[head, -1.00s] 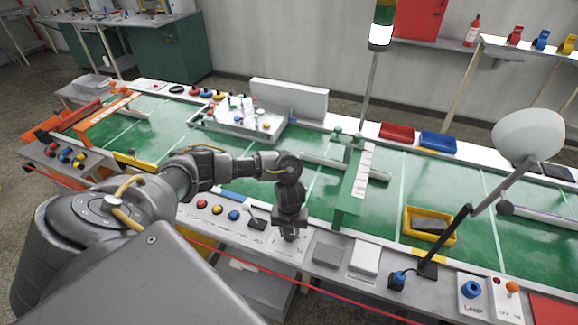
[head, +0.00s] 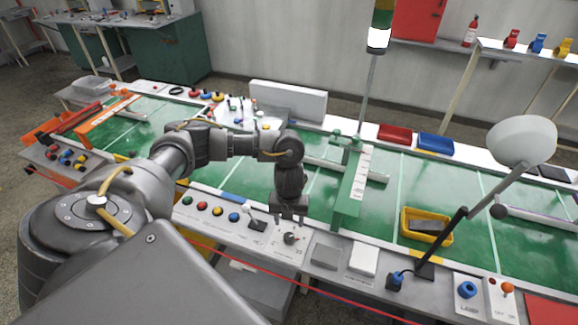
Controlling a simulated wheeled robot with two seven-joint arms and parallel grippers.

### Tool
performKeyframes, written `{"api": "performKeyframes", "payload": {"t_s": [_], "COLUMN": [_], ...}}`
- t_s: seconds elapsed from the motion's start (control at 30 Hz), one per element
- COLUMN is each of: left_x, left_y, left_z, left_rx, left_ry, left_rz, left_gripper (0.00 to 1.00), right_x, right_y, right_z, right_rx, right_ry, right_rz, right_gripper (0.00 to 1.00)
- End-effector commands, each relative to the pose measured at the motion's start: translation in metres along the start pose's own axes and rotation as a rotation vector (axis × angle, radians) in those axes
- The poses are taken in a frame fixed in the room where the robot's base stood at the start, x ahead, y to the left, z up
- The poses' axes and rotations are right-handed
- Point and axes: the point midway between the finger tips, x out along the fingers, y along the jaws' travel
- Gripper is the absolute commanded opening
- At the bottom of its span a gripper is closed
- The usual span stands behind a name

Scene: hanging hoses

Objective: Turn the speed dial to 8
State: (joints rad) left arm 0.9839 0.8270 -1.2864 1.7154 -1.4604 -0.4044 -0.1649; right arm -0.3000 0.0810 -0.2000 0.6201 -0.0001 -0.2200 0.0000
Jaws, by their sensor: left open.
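The speed dial (head: 290,239) is a small dark knob on a light panel at the front edge of the green conveyor. Printed marks surround it, too small to read, so I cannot tell its setting. My left gripper (head: 288,216) points down just above and behind the dial. Its jaws are open and empty, and it appears apart from the knob. My right gripper is not in view.
Left of the dial are a lever switch (head: 256,223) and red, yellow and blue buttons (head: 217,211). Right of it are a grey box (head: 326,255) and a white box (head: 363,260). A lamp (head: 524,141) and a yellow bin (head: 427,226) stand farther right.

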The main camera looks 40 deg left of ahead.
Motion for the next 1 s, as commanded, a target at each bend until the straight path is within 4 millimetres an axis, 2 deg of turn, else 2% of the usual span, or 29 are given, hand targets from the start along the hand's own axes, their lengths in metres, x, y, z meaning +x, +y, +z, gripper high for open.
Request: {"api": "performKeyframes", "payload": {"t_s": [0.03,0.1,0.3,0.87,0.93,1.0], "left_x": [-0.01,-0.018,-0.028,-0.027,-0.023,-0.015], "left_y": [0.0,-0.001,0.001,-0.001,-0.009,-0.026], "left_z": [0.001,0.0,0.0,-0.002,-0.008,-0.021], "left_rx": [0.003,0.003,0.001,0.002,0.006,0.012], "left_ry": [-0.002,-0.002,0.001,0.002,0.004,0.006], "left_rz": [-0.001,-0.001,0.001,-0.003,-0.023,-0.071], "left_gripper": [0.55,0.55,0.55,0.55,0.55,0.55], "right_x": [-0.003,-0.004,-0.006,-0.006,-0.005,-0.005], "right_y": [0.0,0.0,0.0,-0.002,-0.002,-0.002], "right_z": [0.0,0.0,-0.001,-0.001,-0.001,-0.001], "right_rx": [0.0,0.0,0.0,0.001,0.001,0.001], "right_ry": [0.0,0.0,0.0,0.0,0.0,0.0], "right_rz": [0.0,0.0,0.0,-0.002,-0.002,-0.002], "right_gripper": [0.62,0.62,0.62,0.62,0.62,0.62]}}
